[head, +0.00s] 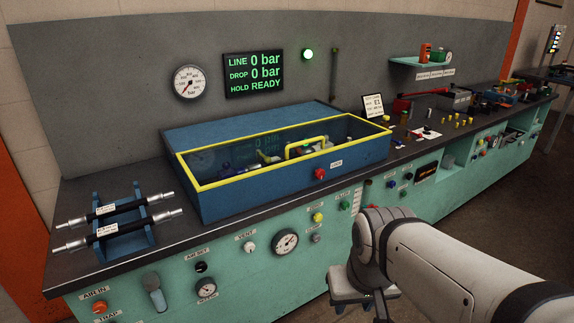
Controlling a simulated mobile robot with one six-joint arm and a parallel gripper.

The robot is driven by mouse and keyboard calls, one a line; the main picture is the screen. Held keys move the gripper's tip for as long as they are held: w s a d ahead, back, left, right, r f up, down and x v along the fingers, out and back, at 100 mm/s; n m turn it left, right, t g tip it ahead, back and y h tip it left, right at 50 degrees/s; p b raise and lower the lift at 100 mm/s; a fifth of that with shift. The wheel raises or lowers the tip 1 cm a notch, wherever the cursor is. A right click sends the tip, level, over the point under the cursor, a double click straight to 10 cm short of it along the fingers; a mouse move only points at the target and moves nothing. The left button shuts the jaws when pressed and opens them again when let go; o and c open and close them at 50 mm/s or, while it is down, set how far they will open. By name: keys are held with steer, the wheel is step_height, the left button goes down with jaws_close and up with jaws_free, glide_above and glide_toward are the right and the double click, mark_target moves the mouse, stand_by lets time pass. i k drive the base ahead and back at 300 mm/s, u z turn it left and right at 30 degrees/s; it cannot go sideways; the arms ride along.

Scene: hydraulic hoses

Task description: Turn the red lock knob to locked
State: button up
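The red lock knob (320,173) is on the front face of the blue test box (245,195), right of its middle, with a small white label beside it. I cannot read which way the knob is turned. The box has a clear lid with a yellow frame and a yellow handle (306,147); the lid looks shut. My gripper (360,290) is at the lower right, in front of the bench and well below the knob, apart from it. Its fingers are not clear enough to show whether it is open or shut.
Two hoses lie on a blue rack (124,232) at the left. Several knobs and gauges line the teal front. Small parts and tools crowd the bench at right.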

mark_target(320, 173)
steer(key=u, duration=0.2)
steer(key=i, duration=1)
